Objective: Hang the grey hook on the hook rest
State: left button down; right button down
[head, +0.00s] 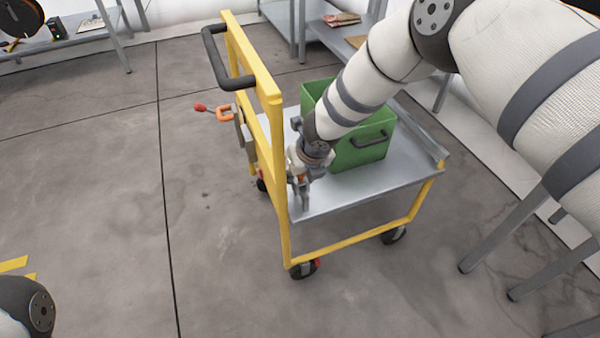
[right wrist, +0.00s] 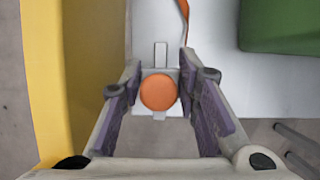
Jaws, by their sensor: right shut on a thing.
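My right gripper (head: 299,193) is over the left end of the cart's grey deck, beside the yellow frame. In the right wrist view my right gripper (right wrist: 160,82) is shut on a grey piece with a round orange cap, which I take for the grey hook (right wrist: 160,92). In the head view the arm and fingers mostly hide it. A grey bracket (head: 248,143) sits on the cart's yellow upright, with an orange clamp (head: 225,114) beside it. I cannot tell whether this bracket is the hook rest. My left gripper is not in view.
The yellow cart frame (head: 276,150) stands close left of my right gripper. A green crate (head: 360,155) stands on the cart deck (head: 335,194) behind it. An orange strap (right wrist: 184,10) runs near the held piece. Open concrete floor lies left of the cart.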

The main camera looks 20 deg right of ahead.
jog(key=shift+f+b, duration=0.35)
jog(key=shift+f, duration=0.3)
dwell(0.5)
jog(key=c, duration=1.1)
grip_release()
jog(key=v, duration=1.2)
